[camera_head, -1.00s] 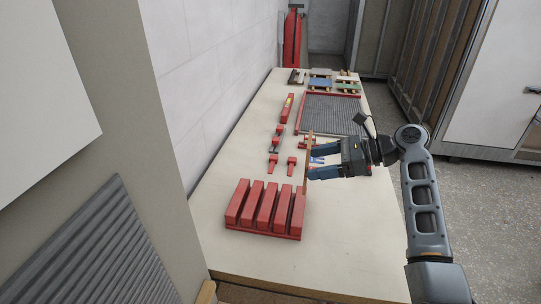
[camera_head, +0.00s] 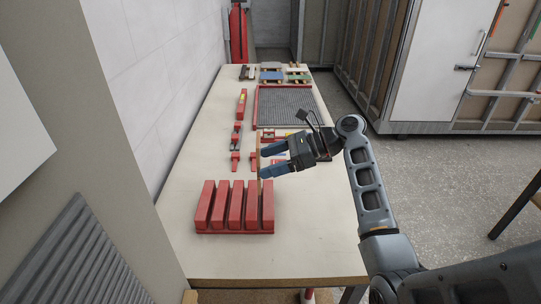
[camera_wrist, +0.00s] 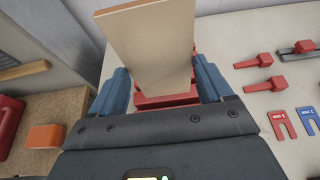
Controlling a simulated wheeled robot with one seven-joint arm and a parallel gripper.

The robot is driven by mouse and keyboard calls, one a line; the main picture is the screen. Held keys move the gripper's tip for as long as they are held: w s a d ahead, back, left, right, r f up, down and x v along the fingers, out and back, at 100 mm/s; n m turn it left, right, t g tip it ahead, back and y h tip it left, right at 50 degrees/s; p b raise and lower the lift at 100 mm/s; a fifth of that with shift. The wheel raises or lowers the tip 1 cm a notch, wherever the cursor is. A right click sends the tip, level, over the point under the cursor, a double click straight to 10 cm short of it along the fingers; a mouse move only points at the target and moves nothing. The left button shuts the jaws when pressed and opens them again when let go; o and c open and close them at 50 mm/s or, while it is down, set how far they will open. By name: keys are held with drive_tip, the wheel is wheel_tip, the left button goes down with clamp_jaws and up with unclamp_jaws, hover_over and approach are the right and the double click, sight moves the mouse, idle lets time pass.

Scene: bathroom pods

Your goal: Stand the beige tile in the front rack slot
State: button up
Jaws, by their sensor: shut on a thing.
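My gripper (camera_head: 264,161) is shut on the beige tile, above the table just beyond the rack's right end. In the head view the tile (camera_head: 259,153) is a thin upright strip seen nearly edge-on. In the wrist view the tile (camera_wrist: 150,45) shows its broad face, standing between the two blue fingers (camera_wrist: 160,88). The red rack (camera_head: 235,226) sits at the table's near end, with several upright red blocks and slots between them. In the wrist view, red parts of the rack (camera_wrist: 165,101) show below the tile, which hides most of it. The gap between tile and rack is unclear.
A red-framed grey mat (camera_head: 286,106) lies beyond my gripper. A wall runs along the left. Bare tabletop (camera_head: 310,235) lies right of the rack.

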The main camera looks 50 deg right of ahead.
drive_tip(key=shift+f+b, duration=0.3)
drive_tip(key=shift+f, duration=1.5)
drive_tip(key=shift+p, duration=0.6)
drive_tip(key=shift+f+b, duration=0.75)
drive_tip(key=shift+f, duration=1.8)
drive_tip(key=o, duration=1.1)
drive_tip(key=v, duration=0.7)
drive_tip(key=shift+s+d+b, duration=0.25)
drive_tip(key=shift+s+b, duration=0.05)
drive_tip(key=shift+b, duration=0.1)
drive_tip(key=shift+r, duration=0.15)
drive_tip(key=shift+s, duration=0.1)
